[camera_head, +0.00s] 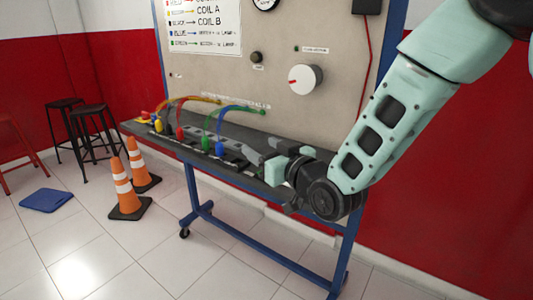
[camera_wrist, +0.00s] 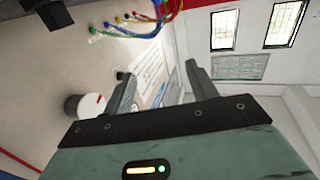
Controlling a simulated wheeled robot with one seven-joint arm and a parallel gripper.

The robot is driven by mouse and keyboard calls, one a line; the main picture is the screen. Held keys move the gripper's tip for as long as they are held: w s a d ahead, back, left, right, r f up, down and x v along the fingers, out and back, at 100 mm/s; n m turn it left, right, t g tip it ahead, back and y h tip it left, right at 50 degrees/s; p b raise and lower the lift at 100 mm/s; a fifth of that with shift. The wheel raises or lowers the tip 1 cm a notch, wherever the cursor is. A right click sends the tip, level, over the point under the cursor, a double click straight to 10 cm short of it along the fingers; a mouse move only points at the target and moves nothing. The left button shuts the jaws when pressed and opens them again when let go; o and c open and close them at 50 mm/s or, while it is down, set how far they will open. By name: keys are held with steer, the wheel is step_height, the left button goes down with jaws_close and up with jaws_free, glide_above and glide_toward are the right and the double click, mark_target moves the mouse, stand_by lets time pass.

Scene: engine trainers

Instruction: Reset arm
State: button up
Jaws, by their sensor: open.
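My arm (camera_head: 390,120) reaches down from the upper right in the head view, bent at its lower joint. My gripper (camera_head: 240,152) points left, close in front of the panel and around the height of the trainer's shelf. In the wrist view my gripper (camera_wrist: 163,78) has its two fingers spread apart with nothing between them. The gap between the fingers and the shelf cannot be judged exactly.
The trainer panel (camera_head: 220,70) carries a white knob (camera_head: 305,78) and a label chart. Coloured leads with plugs, including a blue plug (camera_head: 219,148), stand along the shelf. Orange cones (camera_head: 128,185), stools and a blue mat (camera_head: 46,200) are on the floor at left.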

steer(key=shift+s+d, duration=0.1)
steer(key=shift+s, duration=0.1)
steer(key=s+d+g+h+p, duration=0.2)
steer(key=s+d+g+h, duration=0.1)
steer(key=s, duration=0.8)
steer(key=s+d+g+h+p, duration=0.2)
steer(key=s+d+g, duration=0.3)
steer(key=s, duration=0.6)
steer(key=s+d+g+h+p, duration=0.2)
steer(key=s+d+g+h, duration=0.2)
steer(key=s, duration=0.6)
steer(key=d+g, duration=0.1)
steer(key=g, duration=0.1)
steer(key=shift+s+n+g+h, duration=0.3)
steer(key=shift+s+g+h, duration=0.1)
